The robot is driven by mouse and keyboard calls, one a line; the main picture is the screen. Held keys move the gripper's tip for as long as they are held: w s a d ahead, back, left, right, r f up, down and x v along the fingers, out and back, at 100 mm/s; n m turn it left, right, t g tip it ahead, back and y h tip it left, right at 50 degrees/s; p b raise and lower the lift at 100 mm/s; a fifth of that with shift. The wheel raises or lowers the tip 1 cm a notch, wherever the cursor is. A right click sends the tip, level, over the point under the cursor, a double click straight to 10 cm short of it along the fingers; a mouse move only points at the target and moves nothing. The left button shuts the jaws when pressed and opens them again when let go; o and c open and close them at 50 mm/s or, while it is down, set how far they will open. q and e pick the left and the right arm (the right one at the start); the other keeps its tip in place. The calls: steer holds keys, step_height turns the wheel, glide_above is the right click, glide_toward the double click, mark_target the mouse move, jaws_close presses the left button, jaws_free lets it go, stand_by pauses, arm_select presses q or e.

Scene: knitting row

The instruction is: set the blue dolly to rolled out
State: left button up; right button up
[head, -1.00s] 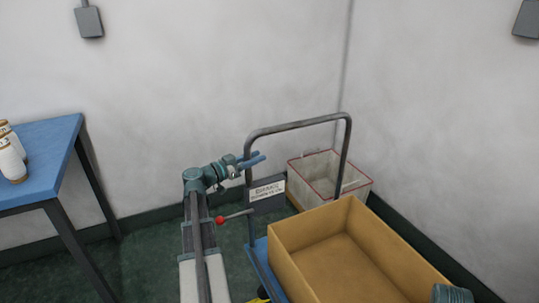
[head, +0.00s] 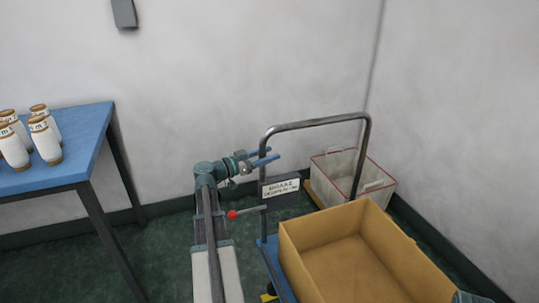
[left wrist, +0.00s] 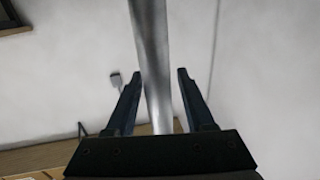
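The blue dolly (head: 276,262) stands at lower centre, with a grey hoop push handle (head: 318,123) rising at its far side. A tan open box (head: 300,270) rides on it. A brake label plate (head: 281,187) and a lever with a red knob (head: 232,215) sit by the left handle post. My left gripper (head: 267,157) is at that post. In the left wrist view, its two fingers (left wrist: 160,95) stand apart with the grey handle tube (left wrist: 152,60) between them; gaps show on both sides.
A blue table (head: 80,142) with several white spools (head: 45,138) stands at left. A white red-rimmed basket (head: 340,175) stands behind the handle, near the wall corner. Dark green floor (head: 165,265) is open between table and dolly.

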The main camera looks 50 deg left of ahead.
arm_select(q)
steer(key=shift+o, duration=0.3)
steer(key=shift+w, duration=0.1)
steer(key=s+a, duration=0.2)
steer(key=s, duration=1.1)
steer(key=shift+s+a, duration=0.3)
